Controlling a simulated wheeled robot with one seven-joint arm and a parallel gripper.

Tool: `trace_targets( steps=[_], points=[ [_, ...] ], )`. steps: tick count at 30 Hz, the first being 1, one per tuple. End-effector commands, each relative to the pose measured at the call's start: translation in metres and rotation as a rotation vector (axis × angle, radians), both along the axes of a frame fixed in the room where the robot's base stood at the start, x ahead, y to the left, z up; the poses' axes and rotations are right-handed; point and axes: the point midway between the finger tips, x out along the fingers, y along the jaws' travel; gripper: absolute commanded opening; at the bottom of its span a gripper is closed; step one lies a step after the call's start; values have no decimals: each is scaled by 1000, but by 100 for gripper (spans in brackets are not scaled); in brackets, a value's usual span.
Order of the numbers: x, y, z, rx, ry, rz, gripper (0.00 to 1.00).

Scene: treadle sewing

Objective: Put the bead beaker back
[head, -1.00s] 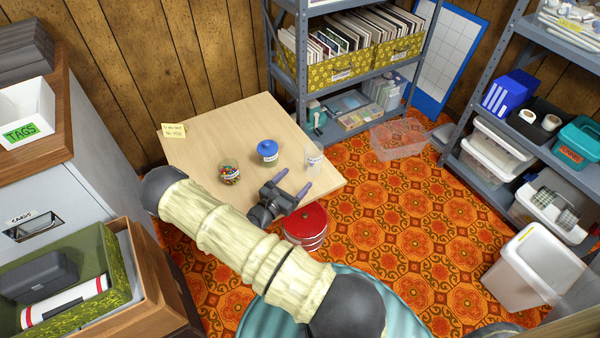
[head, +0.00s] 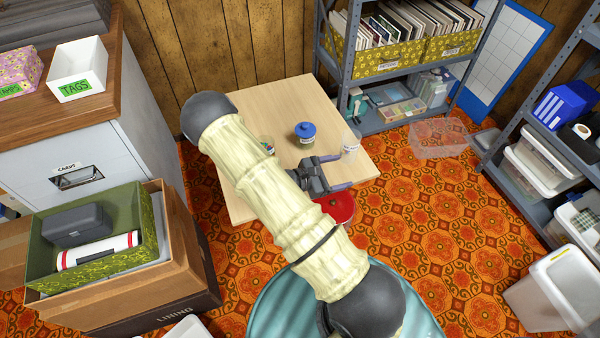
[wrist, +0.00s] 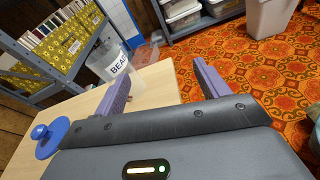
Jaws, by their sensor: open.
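The bead beaker (head: 351,145) is a clear, pale beaker standing near the right edge of the light wooden table (head: 270,100). In the wrist view the beaker (wrist: 108,62) shows a label with the letters "BEA" readable, just beyond the left finger. My gripper (head: 346,171) is open and empty, on the near side of the beaker. In the wrist view my gripper (wrist: 160,80) has bare tabletop and floor between its fingers, and the beaker lies left of that gap. Whether the left finger touches the beaker I cannot tell.
A blue-lidded jar (head: 305,132) stands left of the beaker. A jar of coloured beads (head: 267,143) is partly hidden by my arm. A grey shelf (head: 388,113) with yellow boxes stands behind; a clear bin (head: 438,138) is on the floor.

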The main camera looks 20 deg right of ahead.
Motion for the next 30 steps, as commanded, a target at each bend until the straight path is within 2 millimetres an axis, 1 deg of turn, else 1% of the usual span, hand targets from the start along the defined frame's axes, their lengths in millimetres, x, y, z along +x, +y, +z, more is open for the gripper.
trace_targets(
  steps=[1,6,8,12,16,20,24,30],
  points=[
    [-10,2,9,60,-39,-76,74],
    [-43,20,29,257,-159,-305,74],
    [-53,28,36,328,-205,-381,74],
    [-70,52,53,497,-318,-539,74],
    [-81,75,71,652,-435,-668,74],
    [-88,99,91,807,-560,-780,74],
    [-90,122,117,967,-708,-882,74],
    [-92,148,158,1176,-936,-993,74]
  ],
)
